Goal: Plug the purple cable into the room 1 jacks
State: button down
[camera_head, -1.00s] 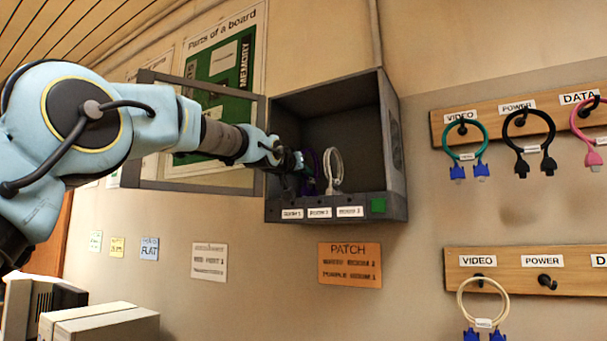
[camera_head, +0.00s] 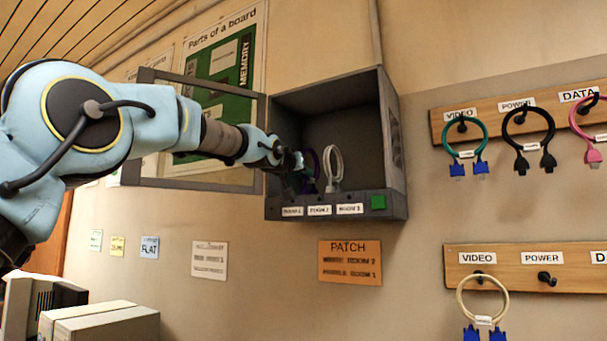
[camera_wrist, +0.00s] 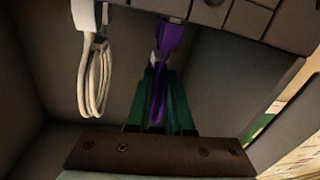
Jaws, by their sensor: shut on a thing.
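The purple cable (camera_wrist: 171,38) shows in the wrist view, with its plug at the dark jack blocks along the top of the picture. I cannot tell how far the plug sits in the jack. My gripper (camera_wrist: 157,85) is shut on the purple cable. In the head view my gripper (camera_head: 294,160) is inside the grey wall box and hides much of the purple cable (camera_head: 313,165). The room 1 label (camera_head: 292,211) is the leftmost on the box's front ledge, below the gripper. The jacks behind that ledge are mostly hidden in the head view.
A white cable (camera_head: 334,168) stands looped in the box beside the purple one; it also shows in the wrist view (camera_wrist: 93,80). The box (camera_head: 400,160) has side walls close to my arm, and its framed door (camera_head: 205,187) is open at left. An orange patch sign (camera_head: 350,264) hangs below.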

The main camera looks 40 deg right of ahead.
dwell(0.4)
jog(key=c, duration=0.7)
grip_release()
jog(key=shift+c, duration=0.2)
jog(key=shift+o, duration=0.3)
jog(key=shift+f, duration=0.1)
jog(key=o, duration=0.6)
jog(key=shift+a, duration=0.1)
jog(key=shift+b+v, duration=3.2)
jog(key=shift+v, duration=0.5)
